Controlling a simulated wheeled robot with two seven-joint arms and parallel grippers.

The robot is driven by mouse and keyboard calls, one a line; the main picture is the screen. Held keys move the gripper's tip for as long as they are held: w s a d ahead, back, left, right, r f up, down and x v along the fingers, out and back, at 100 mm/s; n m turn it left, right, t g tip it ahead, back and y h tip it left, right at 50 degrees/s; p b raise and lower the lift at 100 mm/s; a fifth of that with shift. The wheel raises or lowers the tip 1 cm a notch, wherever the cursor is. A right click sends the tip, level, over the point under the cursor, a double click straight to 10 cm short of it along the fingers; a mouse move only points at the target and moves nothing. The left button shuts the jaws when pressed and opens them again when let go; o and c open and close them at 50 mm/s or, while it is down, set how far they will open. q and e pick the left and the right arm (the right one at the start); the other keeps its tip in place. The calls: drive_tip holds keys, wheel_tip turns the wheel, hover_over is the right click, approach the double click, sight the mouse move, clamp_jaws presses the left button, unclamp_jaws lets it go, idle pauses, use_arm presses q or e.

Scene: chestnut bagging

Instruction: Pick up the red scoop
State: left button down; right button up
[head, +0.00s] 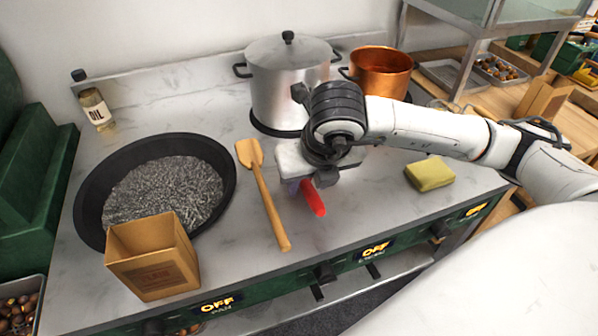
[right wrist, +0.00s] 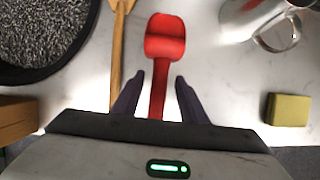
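The red scoop (right wrist: 165,40) lies on the counter, its bowl toward the top of the right wrist view and its handle running down between my fingers. In the head view only a red part of the scoop (head: 313,198) shows; the rest is hidden under my right gripper (head: 304,186). In the right wrist view my right gripper (right wrist: 159,80) is open. Its two dark fingers stand on either side of the handle, with a gap visible on both sides. My left gripper is not in view.
A wooden spatula (head: 264,192) lies just left of the scoop. Further left are a black pan (head: 88,205) of dark gravel and a cardboard box (head: 152,270). A steel pot (head: 288,85) and a copper pot (head: 380,75) stand behind. A yellow sponge (head: 430,174) lies right.

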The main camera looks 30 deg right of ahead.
sight(307, 185)
drive_tip(key=shift+w+d+f, duration=0.1)
drive_tip(key=shift+w+f, duration=0.15)
drive_tip(key=shift+f, duration=0.3)
clamp_jaws()
drive_tip(key=shift+r, duration=0.1)
wheel_tip(307, 185, up, 10)
drive_tip(key=shift+f, duration=0.1)
